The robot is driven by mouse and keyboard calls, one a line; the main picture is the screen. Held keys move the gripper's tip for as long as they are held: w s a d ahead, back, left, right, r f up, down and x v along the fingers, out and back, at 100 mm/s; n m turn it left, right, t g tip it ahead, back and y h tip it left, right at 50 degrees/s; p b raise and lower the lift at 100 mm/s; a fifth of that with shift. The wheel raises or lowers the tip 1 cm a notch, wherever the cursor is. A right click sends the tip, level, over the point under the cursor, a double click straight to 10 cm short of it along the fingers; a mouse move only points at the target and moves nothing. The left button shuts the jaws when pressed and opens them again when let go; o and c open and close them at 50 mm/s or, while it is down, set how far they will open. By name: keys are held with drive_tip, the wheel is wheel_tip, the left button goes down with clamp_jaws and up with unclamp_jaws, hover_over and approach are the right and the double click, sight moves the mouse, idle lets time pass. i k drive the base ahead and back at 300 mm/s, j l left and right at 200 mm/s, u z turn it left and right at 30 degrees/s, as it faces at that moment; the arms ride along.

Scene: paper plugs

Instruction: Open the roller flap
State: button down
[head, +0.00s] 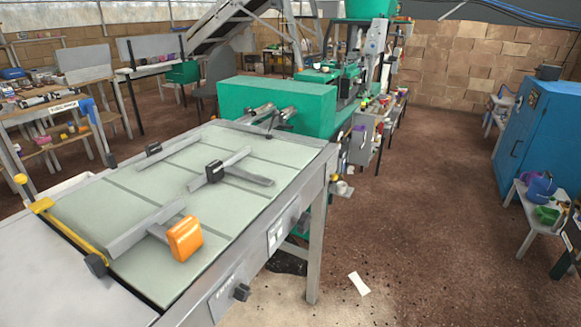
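A green box-shaped housing (300,98) stands at the far end of a long work table. Metal cylinders that look like rollers (273,112) show at its near side, above the table top. I cannot tell for sure which part is the roller flap, or whether it is open or shut. My gripper is not in view.
The table's pale green top (130,210) carries grey guide bars (148,228), black knobs and an orange block (185,238). A yellow bar (70,230) crosses its left end. Brown floor (420,230) is open to the right, before a blue cabinet (545,140).

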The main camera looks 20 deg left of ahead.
sight(330, 163)
drive_tip(key=i+l+u, duration=0.6)
drive_tip(key=i+l+z, duration=0.15)
drive_tip(key=i, duration=0.3)
drive_tip(key=i+l+z, duration=0.2)
drive_tip(key=i, duration=0.25)
drive_tip(key=l, duration=0.1)
